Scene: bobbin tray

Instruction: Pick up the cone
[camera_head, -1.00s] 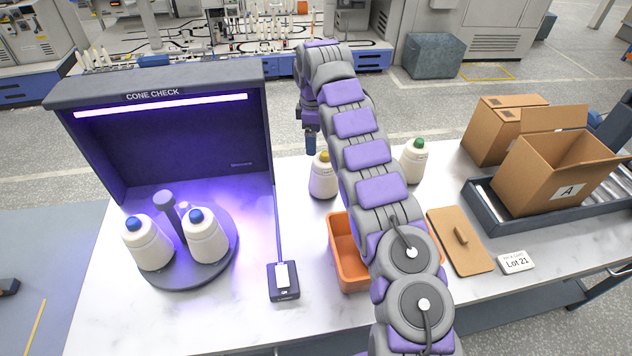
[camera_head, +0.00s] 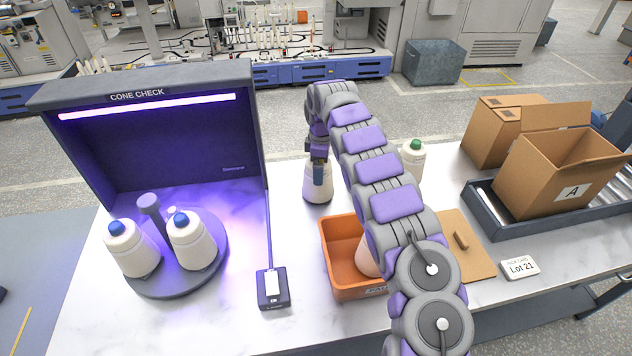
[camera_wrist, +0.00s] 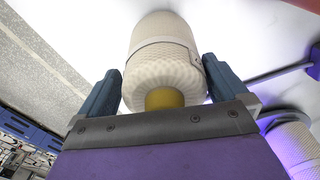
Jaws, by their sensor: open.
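A white cone with a yellow top (camera_wrist: 163,60) stands on the table behind the orange bin, and my gripper (camera_wrist: 163,88) is over its top. In the wrist view the blue fingers are open, one on each side of the cone, with gaps visible. In the head view the cone (camera_head: 318,188) is partly hidden by my gripper (camera_head: 318,172). Another white cone with a green top (camera_head: 413,158) stands to the right, partly behind my arm. Two white cones with blue tops, one on the left (camera_head: 130,250) and one beside it (camera_head: 192,243), are on the grey turntable (camera_head: 170,286).
The dark "CONE CHECK" booth (camera_head: 150,150) stands at the left. A small black device (camera_head: 273,290) lies in front. The orange bin (camera_head: 341,228) holds a pale object, partly hidden by my arm.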

